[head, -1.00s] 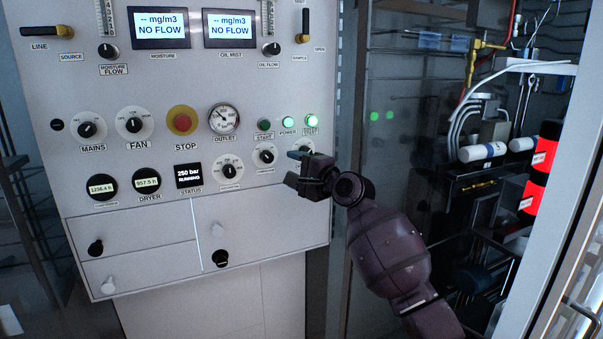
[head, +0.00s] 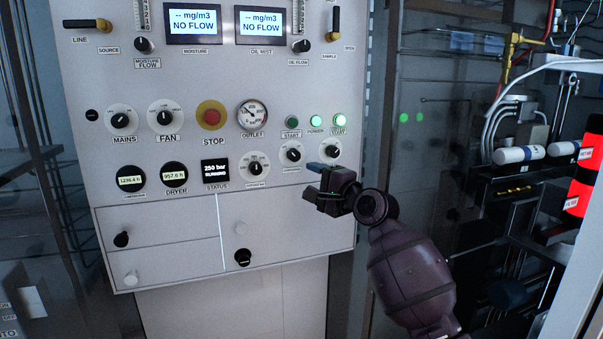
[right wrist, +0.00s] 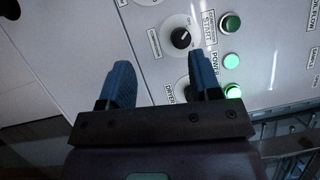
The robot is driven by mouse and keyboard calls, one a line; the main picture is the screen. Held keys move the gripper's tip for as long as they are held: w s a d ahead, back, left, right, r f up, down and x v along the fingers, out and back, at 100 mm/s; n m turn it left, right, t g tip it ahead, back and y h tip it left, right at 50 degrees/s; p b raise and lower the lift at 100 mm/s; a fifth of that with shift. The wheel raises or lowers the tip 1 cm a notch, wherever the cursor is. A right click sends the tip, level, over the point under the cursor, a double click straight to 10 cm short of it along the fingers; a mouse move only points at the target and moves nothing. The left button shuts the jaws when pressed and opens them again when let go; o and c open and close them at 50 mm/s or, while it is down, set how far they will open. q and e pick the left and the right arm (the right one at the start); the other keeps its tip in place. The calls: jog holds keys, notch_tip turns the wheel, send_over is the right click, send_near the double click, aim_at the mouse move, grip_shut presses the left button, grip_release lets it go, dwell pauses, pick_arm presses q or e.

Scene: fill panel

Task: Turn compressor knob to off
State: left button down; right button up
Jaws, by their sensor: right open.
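The compressor knob (head: 293,154) is a black knob on a white round dial, in the lower knob row of the grey panel. It also shows in the right wrist view (right wrist: 180,38), beyond the fingers, with its black pointer visible. My right gripper (head: 319,173) is open and empty, below and right of this knob and apart from it in the head view. Its two blue fingers (right wrist: 162,74) are spread in the wrist view, with the dryer knob (head: 330,149) partly hidden behind one. My left gripper is not in view.
Several other knobs, the red stop button (head: 211,116) and the pressure gauge (head: 252,115) share the panel (head: 290,215). The green lights (head: 339,120) sit above the lower knobs. The status screen (head: 215,172) reads 250 bar, running. Pipes and red cylinders (head: 580,190) stand at right.

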aim_at(296, 158)
jog(key=a+f+n+t+h+b, duration=0.3)
jog(key=f+n+t+h+b, duration=0.1)
jog(key=f+n+t+b, duration=0.15)
jog(key=w+r+n, duration=0.2)
jog(key=w+r+n+t+h+b, duration=0.1)
jog(key=w+r+n, duration=0.2)
jog(key=w+r+n+t+h, duration=0.1)
jog(key=w+r+n, duration=0.1)
jog(key=shift+w+a+r+n, duration=0.15)
jog(key=shift+w+a+n, duration=0.15)
jog(key=shift+a+n, duration=0.1)
pick_arm(q)
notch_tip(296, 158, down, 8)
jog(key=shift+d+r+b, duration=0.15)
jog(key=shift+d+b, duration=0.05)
jog(key=shift+b, duration=0.1)
pick_arm(e)
jog(key=shift+x, duration=0.8)
